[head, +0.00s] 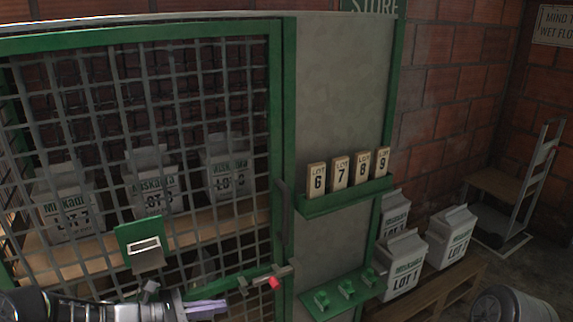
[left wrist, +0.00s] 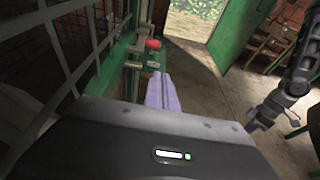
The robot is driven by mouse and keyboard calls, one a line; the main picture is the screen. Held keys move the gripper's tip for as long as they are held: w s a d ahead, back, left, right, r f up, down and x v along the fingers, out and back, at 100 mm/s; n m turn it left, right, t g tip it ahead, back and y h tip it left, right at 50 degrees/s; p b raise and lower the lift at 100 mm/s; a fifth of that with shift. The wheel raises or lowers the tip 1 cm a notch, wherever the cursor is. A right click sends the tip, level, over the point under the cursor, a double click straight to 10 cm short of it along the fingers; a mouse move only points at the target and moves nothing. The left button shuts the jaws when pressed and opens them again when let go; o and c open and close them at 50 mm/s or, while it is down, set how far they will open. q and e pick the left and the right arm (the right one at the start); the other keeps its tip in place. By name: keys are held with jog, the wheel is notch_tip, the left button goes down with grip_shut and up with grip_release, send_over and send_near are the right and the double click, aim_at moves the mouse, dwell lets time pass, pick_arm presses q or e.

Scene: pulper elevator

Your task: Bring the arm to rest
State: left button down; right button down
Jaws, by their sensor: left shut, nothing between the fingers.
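My left gripper (head: 207,307) comes in low from the left, in front of the green-framed mesh cage door (head: 280,130). Its pale purple fingers are together and empty. They also show in the left wrist view (left wrist: 160,92), pointing away toward a red knob (left wrist: 153,44). In the head view the red knob (head: 273,283) sits on a grey bolt at the door's edge, right of the fingertips and apart from them. My right gripper cannot be made out; a dark arm link of mine shows at the right of the left wrist view.
A green card holder (head: 141,243) hangs on the mesh near my left arm. Milk-white lot sacks (head: 230,175) stand on a shelf behind it. Numbered tags (head: 340,172) stand on a green ledge. More sacks (head: 403,265) and a hand truck (head: 535,185) are at the right.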

pick_arm(q)
jog(key=s+d+f+m+g+y+p, duration=0.1)
jog(key=s+d+f+m+g+y, duration=0.2)
jog(key=s+d+f+m, duration=0.3)
jog(key=s+d+f+m+g+y, duration=0.3)
jog(key=s+d+f+m+y, duration=0.2)
jog(key=s+f+m, duration=1.1)
jog(key=shift+s+d+f+g+y+p, duration=0.35)
jog(key=shift+s+d+f, duration=0.9)
jog(key=shift+s, duration=1.85)
jog(key=shift+a+f, duration=0.15)
